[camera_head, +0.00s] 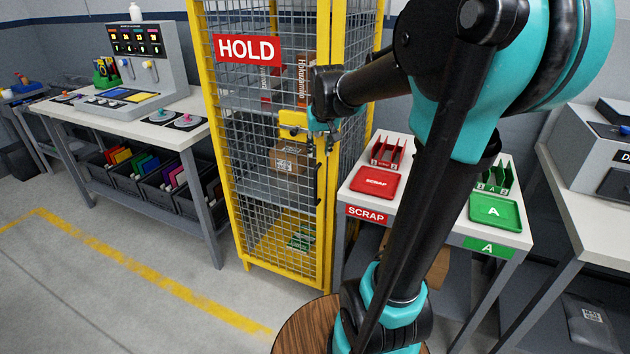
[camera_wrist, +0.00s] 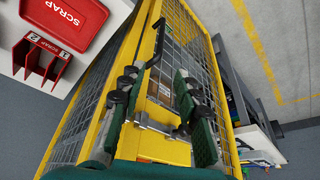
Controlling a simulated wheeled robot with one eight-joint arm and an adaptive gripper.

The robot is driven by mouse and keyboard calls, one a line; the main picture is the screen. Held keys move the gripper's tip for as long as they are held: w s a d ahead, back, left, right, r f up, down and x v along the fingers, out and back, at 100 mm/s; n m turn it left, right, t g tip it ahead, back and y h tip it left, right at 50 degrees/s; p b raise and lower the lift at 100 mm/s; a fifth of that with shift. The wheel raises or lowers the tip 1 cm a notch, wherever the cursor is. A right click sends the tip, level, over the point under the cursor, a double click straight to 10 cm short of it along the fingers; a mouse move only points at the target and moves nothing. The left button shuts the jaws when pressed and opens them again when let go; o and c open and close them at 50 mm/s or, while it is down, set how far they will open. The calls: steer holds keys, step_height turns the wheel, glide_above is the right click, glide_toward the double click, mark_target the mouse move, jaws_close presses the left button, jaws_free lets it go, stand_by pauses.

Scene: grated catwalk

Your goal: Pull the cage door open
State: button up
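The cage door (camera_head: 262,185) is a yellow-framed wire mesh panel with a red HOLD sign (camera_head: 247,49). It looks shut against the yellow cage frame. A black bar handle (camera_head: 318,185) stands upright near its right edge, and shows in the wrist view (camera_wrist: 155,45) beyond the fingers. A yellow latch plate (camera_head: 293,119) sits above the handle. My gripper (camera_head: 322,140) is at the door's right edge, by the latch and above the handle. In the wrist view my gripper (camera_wrist: 158,92) has its fingers wide apart with nothing held between them. Whether a finger touches the door is unclear.
Boxes (camera_head: 290,158) stand on shelves inside the cage. A table with a red SCRAP tray (camera_head: 376,183) and a green A tray (camera_head: 495,211) stands close right. A workbench (camera_head: 130,124) is at left. The floor before the door is clear, with a yellow line.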

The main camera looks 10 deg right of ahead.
mark_target(316, 177)
steer(key=x, duration=1.7)
steer(key=shift+s+f, duration=0.1)
steer(key=shift+c, duration=0.5)
jaws_close()
